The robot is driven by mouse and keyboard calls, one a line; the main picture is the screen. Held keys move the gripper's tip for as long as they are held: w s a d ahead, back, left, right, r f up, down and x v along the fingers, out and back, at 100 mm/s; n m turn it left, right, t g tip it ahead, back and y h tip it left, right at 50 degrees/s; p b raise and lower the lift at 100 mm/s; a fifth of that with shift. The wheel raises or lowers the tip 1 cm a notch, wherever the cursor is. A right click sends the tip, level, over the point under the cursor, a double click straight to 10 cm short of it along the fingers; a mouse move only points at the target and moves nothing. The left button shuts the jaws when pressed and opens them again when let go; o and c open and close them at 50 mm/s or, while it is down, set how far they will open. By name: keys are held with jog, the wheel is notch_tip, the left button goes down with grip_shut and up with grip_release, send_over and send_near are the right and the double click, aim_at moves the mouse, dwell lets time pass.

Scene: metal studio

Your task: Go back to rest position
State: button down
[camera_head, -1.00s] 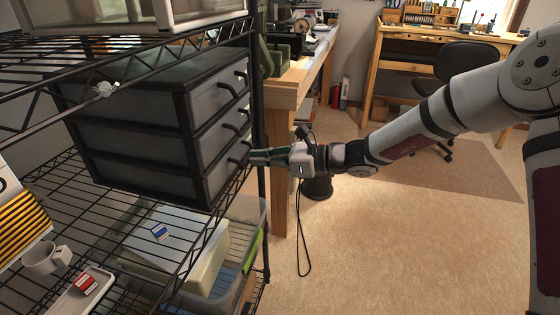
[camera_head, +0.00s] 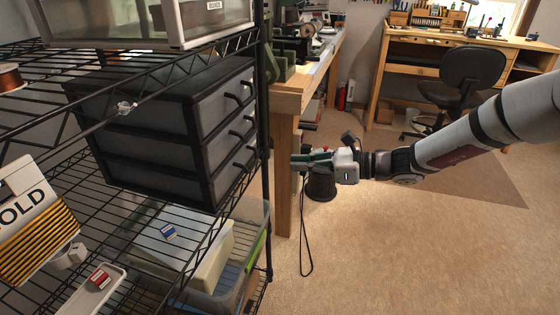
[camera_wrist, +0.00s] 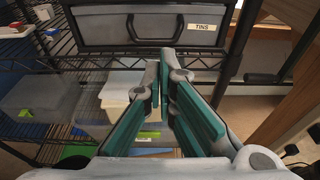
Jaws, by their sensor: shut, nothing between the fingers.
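My gripper (camera_head: 298,161) is at the right of the wire shelf in the head view, in front of the wooden bench leg and apart from the drawers. Its green-padded fingers are shut and empty, and they also show in the wrist view (camera_wrist: 165,72). The dark three-drawer unit (camera_head: 150,150) stands on the shelf with all its drawers closed. In the wrist view, a drawer front with a "TINS" label (camera_wrist: 202,27) is above and beyond the fingertips.
The black wire rack (camera_head: 266,220) fills the left side. A wooden bench (camera_head: 290,100) stands behind my gripper. A clear bin (camera_head: 215,285), a white tray (camera_head: 92,292) and a mug (camera_head: 68,256) sit lower left. The carpet (camera_head: 400,250) at right is open; a black chair (camera_head: 470,70) stands farther back.

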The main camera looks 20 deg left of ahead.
jog(key=s+d+r+n+h, duration=0.3)
jog(key=s+d+n+h, duration=0.25)
jog(key=s+d, duration=0.6)
jog(key=s+d+r+n+h, duration=0.45)
jog(key=s+d+n, duration=0.35)
jog(key=s, duration=0.7)
jog(key=s+d+r+n+h, duration=0.3)
jog(key=s+d+n+h, duration=0.25)
jog(key=s+d, duration=0.65)
notch_tip(320, 180, up, 18)
jog(key=a+t+p, duration=0.1)
jog(key=t+p, duration=0.2)
jog(key=p, duration=1.4)
jog(key=shift+s+m+t, duration=0.3)
